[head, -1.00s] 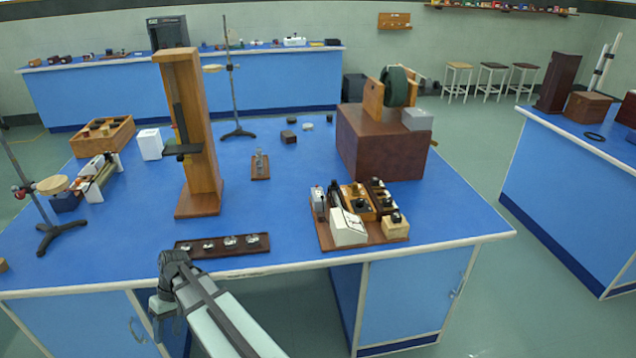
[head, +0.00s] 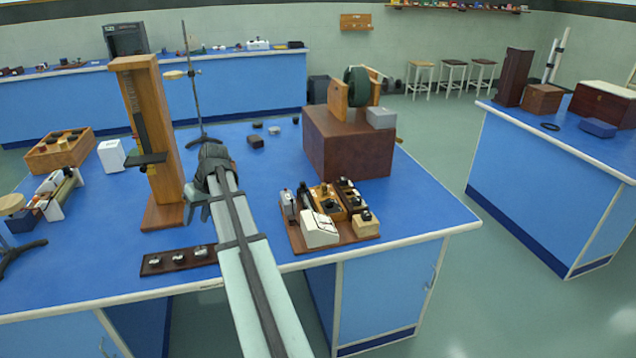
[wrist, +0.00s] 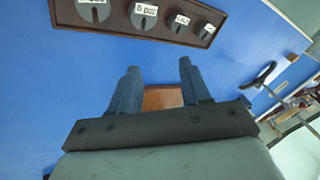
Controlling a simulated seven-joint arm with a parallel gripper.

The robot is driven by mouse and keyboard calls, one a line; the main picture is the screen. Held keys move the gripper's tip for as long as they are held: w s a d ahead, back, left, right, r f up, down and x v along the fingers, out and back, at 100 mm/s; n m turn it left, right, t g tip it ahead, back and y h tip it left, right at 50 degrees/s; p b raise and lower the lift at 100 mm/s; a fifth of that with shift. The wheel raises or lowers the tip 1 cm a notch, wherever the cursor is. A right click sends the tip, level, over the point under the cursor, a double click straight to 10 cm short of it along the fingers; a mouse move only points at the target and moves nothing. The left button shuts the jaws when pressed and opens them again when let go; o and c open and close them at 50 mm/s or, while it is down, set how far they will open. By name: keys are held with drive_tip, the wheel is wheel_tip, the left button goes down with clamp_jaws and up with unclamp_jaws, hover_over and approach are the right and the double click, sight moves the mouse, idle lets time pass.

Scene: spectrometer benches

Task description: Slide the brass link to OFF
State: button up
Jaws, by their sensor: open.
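I cannot make out the brass link or any OFF marking in either view. A wooden board (head: 291,240) with a white sloped box (head: 319,230) and several small dark and wooden blocks is at the front right of the blue bench; details on it are too small to read. My gripper (head: 196,207) is in front of the tall wooden stand, left of that board, pointing down over the bench. In the wrist view, my gripper (wrist: 158,70) is open, with nothing held. A brown wooden surface (wrist: 162,98) shows beyond the gap between its fingers.
A dark strip (head: 150,264) with slotted weights lies at the front edge. A tall wooden stand (head: 150,120) rises close to my gripper. A large brown box (head: 348,145) with a wheel stands behind the wooden board. Blue bench top is clear between them.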

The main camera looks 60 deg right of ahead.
drive_tip(key=s+d+r+m+h, duration=0.2)
drive_tip(key=s+d, duration=0.3)
drive_tip(key=d, duration=0.5)
drive_tip(key=s+d+r+m+h, duration=0.15)
drive_tip(key=s+d, duration=0.35)
drive_tip(key=d, duration=0.5)
drive_tip(key=m+h, duration=0.2)
drive_tip(key=h, duration=0.1)
approach(324, 184)
drive_tip(key=shift+g, duration=0.3)
drive_tip(key=x, duration=0.8)
drive_tip(key=shift+w+d+f, duration=0.2)
drive_tip(key=shift+w, duration=0.25)
clamp_jaws()
